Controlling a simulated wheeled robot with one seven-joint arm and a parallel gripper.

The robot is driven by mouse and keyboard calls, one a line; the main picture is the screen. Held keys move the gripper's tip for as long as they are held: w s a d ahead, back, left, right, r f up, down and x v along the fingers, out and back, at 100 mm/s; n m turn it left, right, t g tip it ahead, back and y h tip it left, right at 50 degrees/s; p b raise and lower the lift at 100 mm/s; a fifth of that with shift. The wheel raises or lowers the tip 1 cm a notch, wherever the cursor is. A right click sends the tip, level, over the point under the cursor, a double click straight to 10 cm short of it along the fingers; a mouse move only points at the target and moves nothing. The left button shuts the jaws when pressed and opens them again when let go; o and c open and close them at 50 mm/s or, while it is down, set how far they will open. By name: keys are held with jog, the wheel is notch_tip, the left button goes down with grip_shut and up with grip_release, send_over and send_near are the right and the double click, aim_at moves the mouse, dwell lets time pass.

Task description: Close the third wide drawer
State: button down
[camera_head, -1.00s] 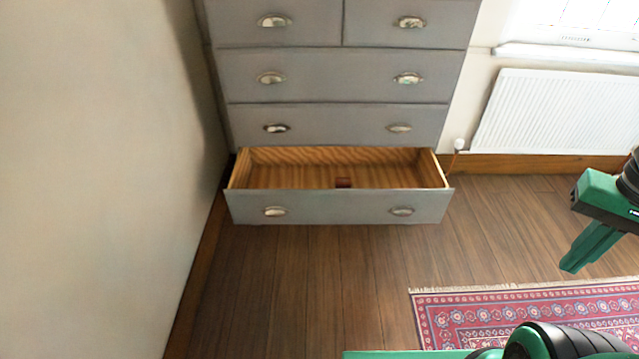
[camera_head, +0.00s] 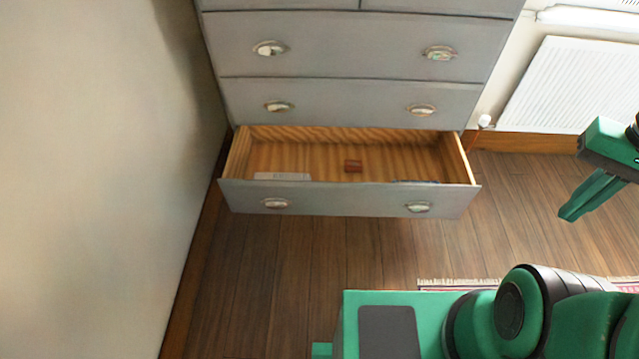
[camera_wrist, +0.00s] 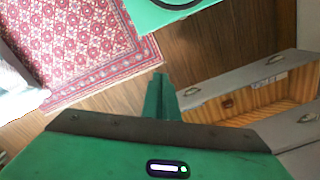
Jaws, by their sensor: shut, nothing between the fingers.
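The third wide drawer (camera_head: 345,200) is the lowest one in the grey chest of drawers (camera_head: 360,50). It is pulled out, with its wooden inside showing and two metal cup handles on its front. A small reddish-brown block (camera_head: 353,166) and flat pale and dark items lie in it. In the wrist view the open drawer (camera_wrist: 250,82) is at the right. My gripper (camera_head: 568,215) is shut and empty, in the air to the right of the drawer and apart from it. Its fingers also show in the wrist view (camera_wrist: 160,85).
A wall (camera_head: 90,150) runs close along the left side of the chest. A white radiator (camera_head: 570,85) hangs at the right. A red patterned rug (camera_wrist: 85,45) lies on the wooden floor (camera_head: 270,270). The floor in front of the drawer is clear.

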jog(key=w+a+f+n+t+h, duration=0.1)
jog(key=w+a+f+n, duration=0.15)
jog(key=w, duration=0.35)
jog(key=w+a+f+n+t, duration=0.1)
jog(key=w+f+n, duration=0.3)
jog(key=w, duration=0.3)
jog(key=n+t+y, duration=0.4)
jog(key=n+y, duration=0.1)
jog(key=n, duration=1.2)
send_near(312, 189)
jog(key=x, duration=0.4)
jog(key=shift+s+d+f+m, duration=0.1)
jog(key=shift+s+f+m, duration=0.05)
jog(key=shift+s+m, duration=0.1)
jog(key=shift+w, duration=0.3)
